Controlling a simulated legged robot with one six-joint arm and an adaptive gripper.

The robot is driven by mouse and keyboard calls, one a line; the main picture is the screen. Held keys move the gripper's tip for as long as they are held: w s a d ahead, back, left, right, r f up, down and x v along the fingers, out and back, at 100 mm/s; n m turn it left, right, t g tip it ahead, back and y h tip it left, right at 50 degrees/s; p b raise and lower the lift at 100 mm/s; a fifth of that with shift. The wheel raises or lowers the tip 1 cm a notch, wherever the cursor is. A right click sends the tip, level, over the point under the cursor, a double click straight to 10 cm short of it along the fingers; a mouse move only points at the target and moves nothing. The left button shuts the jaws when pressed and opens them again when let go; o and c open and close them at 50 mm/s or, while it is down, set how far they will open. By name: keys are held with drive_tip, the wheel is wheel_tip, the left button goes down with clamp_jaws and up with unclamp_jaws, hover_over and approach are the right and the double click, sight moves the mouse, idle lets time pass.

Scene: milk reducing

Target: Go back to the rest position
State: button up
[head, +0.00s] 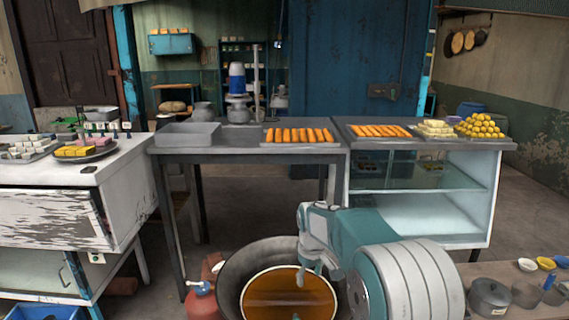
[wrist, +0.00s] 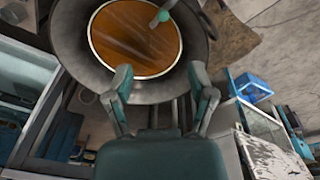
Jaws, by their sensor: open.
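My gripper (wrist: 159,72) is open in the wrist view, its two fingers spread wide with nothing between them. A wide dark pan (wrist: 204,40) holds a round pool of orange-brown liquid (wrist: 120,40) beyond the fingers. In the head view the pan (head: 232,275) stands low at the bottom centre, with the liquid (head: 275,300) inside it. My teal and white arm is folded at the lower right, and its front part overhangs the pan. A small teal and pale piece shows over the liquid in the wrist view; I cannot tell what it is.
A grey table (head: 210,150) bears an empty-looking tray (head: 187,134) and a tray of orange sticks (head: 298,136). A glass-fronted counter (head: 415,215) stands right of it. A worn white cabinet (head: 50,215) stands left. A red cylinder (head: 201,303) is beside the pan. Pots (head: 490,295) stand lower right.

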drive_tip(key=s+d+r+m+t, duration=0.1)
drive_tip(key=s+d+r+m, duration=0.15)
drive_tip(key=s+r, duration=0.5)
drive_tip(key=s+d+r+m+t, duration=0.1)
drive_tip(key=s+d+r, duration=0.2)
drive_tip(key=s+r, duration=0.4)
drive_tip(key=s+d+f+m+t, duration=0.1)
drive_tip(key=s+m, duration=0.1)
drive_tip(key=s, duration=0.8)
drive_tip(key=s+d+f+m+t, duration=0.1)
drive_tip(key=s+d+m, duration=0.1)
drive_tip(key=s, duration=0.8)
drive_tip(key=shift+d, duration=0.15)
